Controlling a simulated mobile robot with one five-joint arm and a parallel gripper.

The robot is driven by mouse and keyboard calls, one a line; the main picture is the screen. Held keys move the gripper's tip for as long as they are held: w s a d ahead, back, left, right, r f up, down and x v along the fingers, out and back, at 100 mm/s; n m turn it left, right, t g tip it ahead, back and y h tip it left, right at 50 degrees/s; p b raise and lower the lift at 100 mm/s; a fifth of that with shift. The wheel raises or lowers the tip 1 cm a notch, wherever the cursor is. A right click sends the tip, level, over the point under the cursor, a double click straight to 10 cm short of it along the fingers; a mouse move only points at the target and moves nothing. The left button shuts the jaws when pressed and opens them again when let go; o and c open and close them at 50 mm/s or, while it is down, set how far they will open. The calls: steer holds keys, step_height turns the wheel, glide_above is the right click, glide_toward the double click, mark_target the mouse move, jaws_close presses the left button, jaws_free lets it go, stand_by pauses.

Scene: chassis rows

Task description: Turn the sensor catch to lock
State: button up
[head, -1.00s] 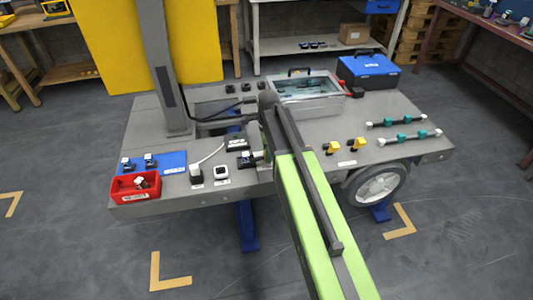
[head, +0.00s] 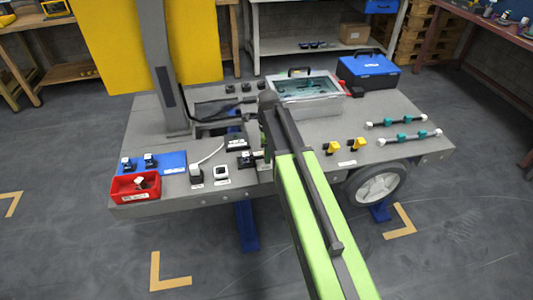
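My green arm reaches from the bottom right to the middle of the grey chassis (head: 310,128). Its end points down beside a small group of parts. My gripper (head: 257,158) is small and mostly hidden by my arm, so its fingers cannot be made out. A black block with a pale label (head: 236,143) lies just left of it, with a white cable (head: 211,154) running to a black-and-white connector (head: 196,174). A dark part (head: 245,159) sits right at the gripper; I cannot tell whether they touch. I cannot clearly pick out the sensor catch.
A red bin (head: 136,188) and a blue mat (head: 172,168) with black parts are at the left. A white square socket (head: 221,174) is at the front edge. Yellow parts (head: 331,147), a clear-lidded case (head: 306,98) and a blue toolbox (head: 368,70) are to the right.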

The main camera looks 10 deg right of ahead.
steer(key=shift+o, duration=1.4)
step_height(320, 180, up, 17)
steer(key=p, duration=1.7)
steer(key=shift+r, duration=0.2)
